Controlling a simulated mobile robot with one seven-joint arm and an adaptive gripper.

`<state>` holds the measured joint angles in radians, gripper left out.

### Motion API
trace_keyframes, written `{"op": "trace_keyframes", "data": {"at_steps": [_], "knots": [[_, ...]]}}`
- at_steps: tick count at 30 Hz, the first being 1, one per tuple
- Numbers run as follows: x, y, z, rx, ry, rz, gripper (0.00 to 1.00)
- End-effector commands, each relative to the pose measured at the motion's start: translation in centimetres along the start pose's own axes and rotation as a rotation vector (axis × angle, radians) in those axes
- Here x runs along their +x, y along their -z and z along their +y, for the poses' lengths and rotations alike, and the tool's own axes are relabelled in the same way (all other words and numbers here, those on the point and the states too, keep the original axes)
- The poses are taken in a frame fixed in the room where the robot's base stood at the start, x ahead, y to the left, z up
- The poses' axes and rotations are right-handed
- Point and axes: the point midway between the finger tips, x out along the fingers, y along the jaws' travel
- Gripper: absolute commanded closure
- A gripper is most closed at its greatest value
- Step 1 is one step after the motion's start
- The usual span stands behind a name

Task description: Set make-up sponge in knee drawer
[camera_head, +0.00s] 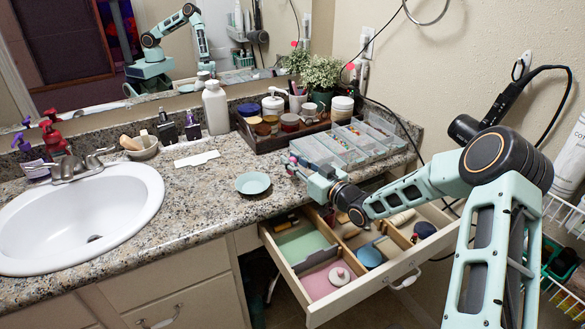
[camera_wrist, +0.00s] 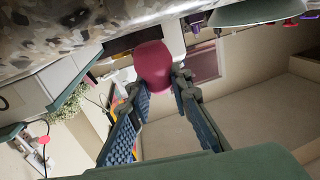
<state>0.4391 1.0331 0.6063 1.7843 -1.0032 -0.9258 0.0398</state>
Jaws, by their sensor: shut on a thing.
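My gripper (camera_head: 300,170) is above the front edge of the granite counter, just in front of the clear organizer, pointing left. In the wrist view its two fingers (camera_wrist: 161,88) are closed on a rounded crimson make-up sponge (camera_wrist: 153,62). In the head view only a small pinkish bit shows at the fingertips, so the sponge's full shape is hidden there. The knee drawer (camera_head: 330,300) is pulled open below and to the right of my gripper. It has several divided compartments, with a green liner (camera_head: 301,243) and a pink liner (camera_head: 318,284) at the left.
A teal dish (camera_head: 253,183) sits on the counter left of my gripper. A clear organizer (camera_head: 345,146) and dark tray (camera_head: 262,143) stand behind. The sink (camera_head: 75,215) is far left.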

Motion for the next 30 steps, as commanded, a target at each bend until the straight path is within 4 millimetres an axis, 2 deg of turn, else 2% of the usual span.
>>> {"op": "trace_keyframes", "data": {"at_steps": [1, 3, 15, 16, 20, 30], "knots": [[-0.05, -1.39, -0.08, 0.004, 0.001, -0.002, 0.91], [-0.04, -1.83, -0.08, 0.001, 0.001, -0.001, 0.91], [-0.06, -2.23, -0.08, 0.000, 0.001, -0.001, 0.91], [-0.05, -2.03, -0.08, 0.000, 0.001, -0.001, 0.78], [-0.06, -2.01, -0.08, 0.001, 0.000, -0.001, 0.64], [-0.07, -1.93, -0.07, 0.002, 0.000, -0.001, 0.64]]}}
